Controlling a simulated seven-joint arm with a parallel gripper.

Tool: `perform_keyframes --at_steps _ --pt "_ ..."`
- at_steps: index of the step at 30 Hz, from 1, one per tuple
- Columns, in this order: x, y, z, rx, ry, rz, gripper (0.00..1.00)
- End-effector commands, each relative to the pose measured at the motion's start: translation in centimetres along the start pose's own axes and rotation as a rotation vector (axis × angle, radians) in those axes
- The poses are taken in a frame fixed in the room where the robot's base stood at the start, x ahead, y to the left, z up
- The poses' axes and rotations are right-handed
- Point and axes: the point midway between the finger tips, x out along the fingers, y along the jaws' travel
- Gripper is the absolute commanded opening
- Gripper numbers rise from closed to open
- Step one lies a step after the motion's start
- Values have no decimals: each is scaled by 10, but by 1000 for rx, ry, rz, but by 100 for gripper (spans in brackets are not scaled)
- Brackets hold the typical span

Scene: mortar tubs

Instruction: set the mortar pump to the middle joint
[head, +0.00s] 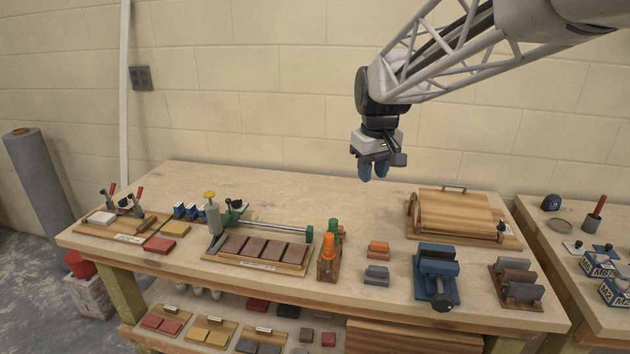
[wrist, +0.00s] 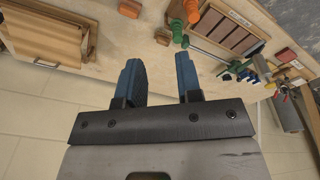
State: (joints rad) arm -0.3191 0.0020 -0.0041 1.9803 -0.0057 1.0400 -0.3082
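A grey cylinder with a yellow top (head: 213,217), which looks like the mortar pump, stands upright at the left end of a wooden board (head: 215,257). Several brown tiles (head: 253,248) lie in a row on this board with narrow joints between them. A metal rod (head: 275,229) with green ends runs behind the tiles. My gripper (head: 373,172) hangs empty and open, high above the back of the bench, right of the tile board. Its blue fingers (wrist: 159,80) are apart.
An orange-topped tool (head: 327,262) and a green one stand just right of the board. Orange and grey blocks (head: 377,276), a blue vise (head: 436,273) and a wooden press-like board (head: 455,215) stand further right. The bench's back middle is clear.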

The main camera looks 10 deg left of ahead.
Motion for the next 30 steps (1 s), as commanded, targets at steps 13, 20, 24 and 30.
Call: perform_keyframes --at_steps 13,20,24,30 --pt "32 -37 -117 -180 -24 -21 33" --pt "55 -64 -173 -272 -37 -32 33" --pt "71 -84 -206 -328 -44 -38 33" --pt "95 -114 -250 -408 -53 -46 33"
